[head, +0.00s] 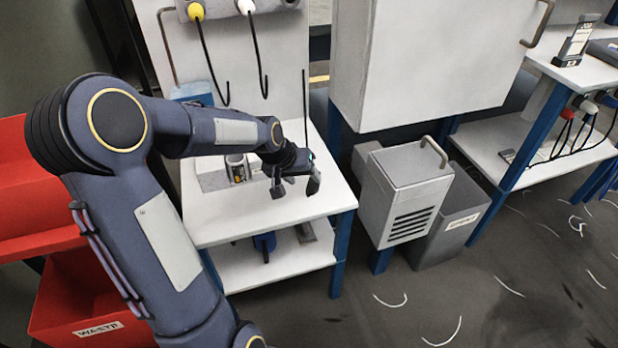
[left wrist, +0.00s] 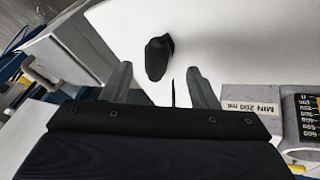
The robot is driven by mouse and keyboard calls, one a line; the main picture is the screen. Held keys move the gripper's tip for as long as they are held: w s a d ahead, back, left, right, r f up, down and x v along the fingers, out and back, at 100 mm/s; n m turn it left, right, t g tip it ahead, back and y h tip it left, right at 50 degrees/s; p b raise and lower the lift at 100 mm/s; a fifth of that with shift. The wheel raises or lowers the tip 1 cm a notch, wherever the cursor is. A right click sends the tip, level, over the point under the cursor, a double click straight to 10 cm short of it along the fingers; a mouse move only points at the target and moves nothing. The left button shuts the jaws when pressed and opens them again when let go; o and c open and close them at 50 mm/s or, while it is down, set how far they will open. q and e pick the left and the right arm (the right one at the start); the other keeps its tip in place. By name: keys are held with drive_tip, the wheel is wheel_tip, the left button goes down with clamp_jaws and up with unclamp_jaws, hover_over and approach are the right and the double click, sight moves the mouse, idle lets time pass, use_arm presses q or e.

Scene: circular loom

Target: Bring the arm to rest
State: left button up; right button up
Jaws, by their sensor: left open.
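My left arm comes in from the left and reaches over a white table (head: 270,208) in the head view. My left gripper (head: 295,187) is above the right part of this table, with its fingers apart and nothing between them. In the left wrist view the open gripper (left wrist: 160,74) faces the white surface. A small dark object (left wrist: 157,58) shows beyond the fingertips, apart from them; I cannot tell what it is. My right gripper is not in view.
A grey holder with a labelled container (head: 238,169) stands on the table, left of the gripper. Cables with hooked ends hang behind. A vented grey box (head: 405,190) and bin (head: 455,225) stand right of the table. Red waste bins (head: 85,290) are at left.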

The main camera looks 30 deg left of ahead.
use_arm(q)
drive_tip(key=v, duration=0.3)
drive_tip(key=shift+w+d+r, duration=0.15)
drive_tip(key=shift+w+d, duration=0.05)
drive_tip(key=s+d+r+m+h, duration=0.15)
drive_tip(key=s+d, duration=0.25)
drive_tip(key=s, duration=0.4)
drive_tip(key=s+d+r+m+p, duration=0.15)
drive_tip(key=s+d, duration=0.25)
drive_tip(key=s, duration=0.4)
drive_tip(key=s+d+r+h, duration=0.1)
drive_tip(key=s+d+r, duration=0.1)
drive_tip(key=s+d, duration=0.45)
wheel_tip(320, 180, up, 22)
drive_tip(key=a+p, duration=0.2)
drive_tip(key=p, duration=1.8)
drive_tip(key=shift+s+p, duration=0.4)
drive_tip(key=shift+a+f, duration=0.1)
drive_tip(key=shift+f, duration=0.05)
